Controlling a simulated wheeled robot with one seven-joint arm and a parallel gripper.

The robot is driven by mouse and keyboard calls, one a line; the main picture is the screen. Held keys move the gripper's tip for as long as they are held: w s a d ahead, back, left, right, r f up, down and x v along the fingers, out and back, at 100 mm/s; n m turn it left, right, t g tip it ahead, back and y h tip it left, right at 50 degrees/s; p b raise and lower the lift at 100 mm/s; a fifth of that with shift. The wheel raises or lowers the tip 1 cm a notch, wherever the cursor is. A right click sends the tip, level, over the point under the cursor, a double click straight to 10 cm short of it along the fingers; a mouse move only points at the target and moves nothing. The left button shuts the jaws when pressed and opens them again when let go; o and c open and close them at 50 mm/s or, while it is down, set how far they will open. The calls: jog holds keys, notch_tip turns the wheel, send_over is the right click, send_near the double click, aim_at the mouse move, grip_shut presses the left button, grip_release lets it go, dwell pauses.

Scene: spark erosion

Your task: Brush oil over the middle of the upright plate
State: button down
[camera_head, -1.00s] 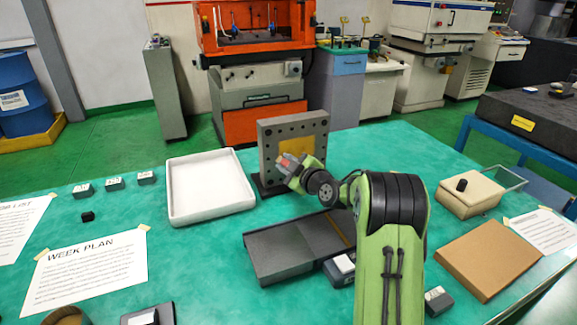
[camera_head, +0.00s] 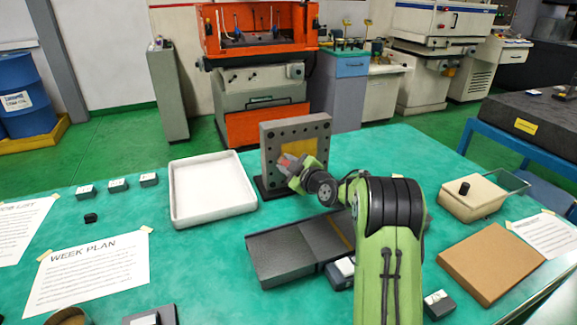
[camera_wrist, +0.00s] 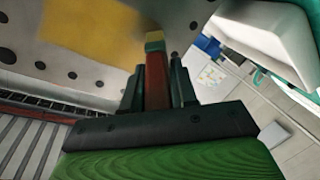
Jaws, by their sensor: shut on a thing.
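The upright plate (camera_head: 268,160) is grey with dark holes and stands on a dark base at the back of the green table. A yellow patch (camera_head: 304,147) covers its middle. In the wrist view the plate (camera_wrist: 25,60) fills the upper left, with the yellow patch (camera_wrist: 85,28) at the top. My gripper (camera_head: 290,165) is in front of the plate's lower middle. It is shut on a red-handled brush (camera_wrist: 156,85), whose pale yellowish tip points at the plate near the patch's edge. I cannot tell whether the tip touches the plate.
A white tray (camera_head: 174,203) lies left of the plate. A dark grey stepped block (camera_head: 284,252) lies below my arm. A beige box (camera_head: 470,204) and brown board (camera_head: 490,262) are at the right. Small dark blocks (camera_head: 118,185) and a week plan sheet (camera_head: 88,272) are at the left.

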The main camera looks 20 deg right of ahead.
jog(key=d+b, duration=0.1)
jog(key=d, duration=0.3)
jog(key=shift+b, duration=0.3)
jog(key=shift+a+r, duration=0.15)
jog(key=shift+a, duration=1.95)
jog(key=shift+w, duration=0.1)
jog(key=shift+a+f+v, duration=0.15)
jog(key=shift+v, duration=0.8)
jog(key=shift+a+f+v, duration=0.15)
jog(key=shift+v, duration=0.8)
jog(key=shift+a+f+v, duration=0.15)
jog(key=shift+v, duration=0.85)
jog(key=shift+f, duration=0.1)
